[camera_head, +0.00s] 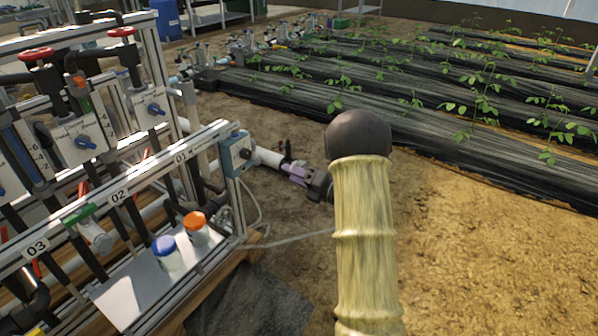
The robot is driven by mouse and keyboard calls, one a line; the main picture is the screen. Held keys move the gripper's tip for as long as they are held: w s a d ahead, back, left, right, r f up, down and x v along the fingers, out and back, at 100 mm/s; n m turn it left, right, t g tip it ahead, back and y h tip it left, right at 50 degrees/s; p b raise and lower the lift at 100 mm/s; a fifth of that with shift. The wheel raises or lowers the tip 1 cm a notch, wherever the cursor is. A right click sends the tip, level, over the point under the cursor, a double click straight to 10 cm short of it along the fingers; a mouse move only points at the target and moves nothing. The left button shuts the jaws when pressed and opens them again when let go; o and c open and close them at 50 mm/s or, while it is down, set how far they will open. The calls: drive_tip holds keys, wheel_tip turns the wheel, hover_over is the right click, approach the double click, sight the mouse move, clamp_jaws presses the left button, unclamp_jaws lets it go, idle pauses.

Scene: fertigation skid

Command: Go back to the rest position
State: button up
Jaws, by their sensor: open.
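My arm shows right of centre as a pale yellow ribbed sleeve (362,235) with a dark rounded cap (359,133) at its top. It rises from the bottom edge over bare soil. I cannot make out my gripper; the arm may hide it. Nothing held is visible. The fertigation skid (219,135) stands to the left, apart from the arm in the picture.
A jar with an orange lid (195,222) and one with a blue lid (164,247) stand on the skid's shelf. A white pipe (268,157) leads to a purple and dark fitting (300,175) beside my arm. Bare soil (480,240) lies right; planted beds (420,115) lie beyond.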

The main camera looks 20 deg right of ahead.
drive_tip(key=shift+s+d, duration=0.35)
drive_tip(key=shift+s, duration=0.15)
wheel_tip(320, 180, up, 9)
drive_tip(key=s+a+m+g+h+p, duration=0.1)
drive_tip(key=s+m+g+h+p, duration=0.15)
drive_tip(key=m+h+p, duration=1.05)
drive_tip(key=s+a+r+m+g+y+p, duration=0.1)
drive_tip(key=s+a+r+m+g+p, duration=0.15)
drive_tip(key=s+m, duration=0.45)
drive_tip(key=s+a+r+m+g+y+p, duration=0.1)
drive_tip(key=s+a+m+g, duration=0.35)
drive_tip(key=s, duration=0.45)
drive_tip(key=s+a+r+m+g+p, duration=0.1)
drive_tip(key=s+a+r+m+g, duration=0.15)
drive_tip(key=s+m, duration=0.5)
drive_tip(key=w+p+v, duration=0.2)
drive_tip(key=p+v, duration=0.9)
drive_tip(key=p, duration=0.1)
drive_tip(key=w+r+p+v, duration=0.1)
drive_tip(key=w+p+v, duration=0.2)
drive_tip(key=p+v, duration=0.9)
drive_tip(key=w+d+r+p+v, duration=0.1)
drive_tip(key=w+p+v, duration=0.2)
drive_tip(key=p+v, duration=0.9)
drive_tip(key=shift+d+r+n+p, duration=0.25)
drive_tip(key=shift+n+p, duration=0.15)
drive_tip(key=shift+p, duration=0.4)
